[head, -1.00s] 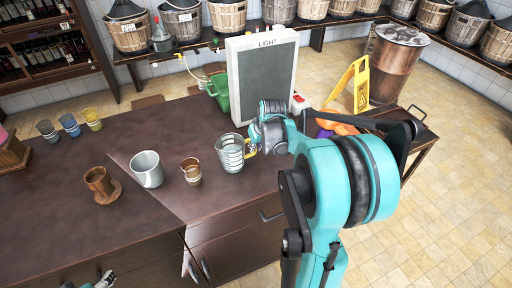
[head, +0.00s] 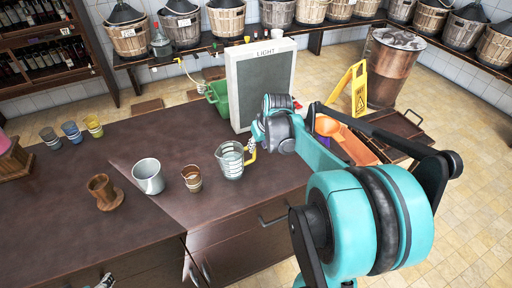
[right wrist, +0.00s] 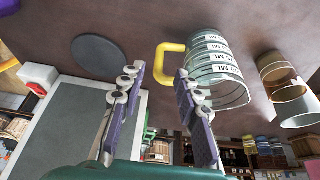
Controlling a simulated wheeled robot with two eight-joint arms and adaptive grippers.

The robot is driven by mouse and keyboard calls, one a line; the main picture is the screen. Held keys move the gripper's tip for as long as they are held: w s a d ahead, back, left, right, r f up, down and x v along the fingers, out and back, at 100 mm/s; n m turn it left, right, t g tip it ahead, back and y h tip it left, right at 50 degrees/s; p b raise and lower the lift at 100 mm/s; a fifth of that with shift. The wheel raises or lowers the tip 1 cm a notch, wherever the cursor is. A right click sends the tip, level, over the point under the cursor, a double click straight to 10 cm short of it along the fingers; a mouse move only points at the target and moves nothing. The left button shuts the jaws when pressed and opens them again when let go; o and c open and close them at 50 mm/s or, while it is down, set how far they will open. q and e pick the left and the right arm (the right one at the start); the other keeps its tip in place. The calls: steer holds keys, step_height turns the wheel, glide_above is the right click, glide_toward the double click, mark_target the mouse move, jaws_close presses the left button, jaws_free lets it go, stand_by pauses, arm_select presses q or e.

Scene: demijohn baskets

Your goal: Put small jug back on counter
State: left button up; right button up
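The small jug (head: 229,160) is clear glass with white measuring marks and a yellow handle. It stands upright on the dark brown counter (head: 150,140), near the right end. In the right wrist view the jug (right wrist: 215,75) appears inverted, its handle pointing toward my fingers. My right gripper (head: 256,140) is just right of the handle. In the right wrist view this gripper (right wrist: 158,80) has its purple-padded fingers spread and nothing between them; the handle lies just beyond the tips. My left gripper (head: 106,282) barely shows at the bottom edge, and its fingers cannot be made out.
Several small cups sit at the far left. The counter's front is clear.

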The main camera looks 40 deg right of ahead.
steer(key=s+a+r+n+t+p, duration=0.1)
steer(key=s+a+r, duration=0.15)
steer(key=a, duration=0.35)
steer(key=s+a+r, duration=0.2)
steer(key=s+a, duration=0.1)
steer(key=a, duration=0.3)
steer(key=s+a+f+n+t, duration=0.1)
steer(key=s+a+f, duration=0.2)
steer(key=s+a, duration=0.4)
steer(key=a, duration=0.4)
steer(key=shift+s+a+n+t+y, duration=0.15)
steer(key=shift+s+n+t+y, duration=0.15)
steer(key=shift+s+y, duration=0.1)
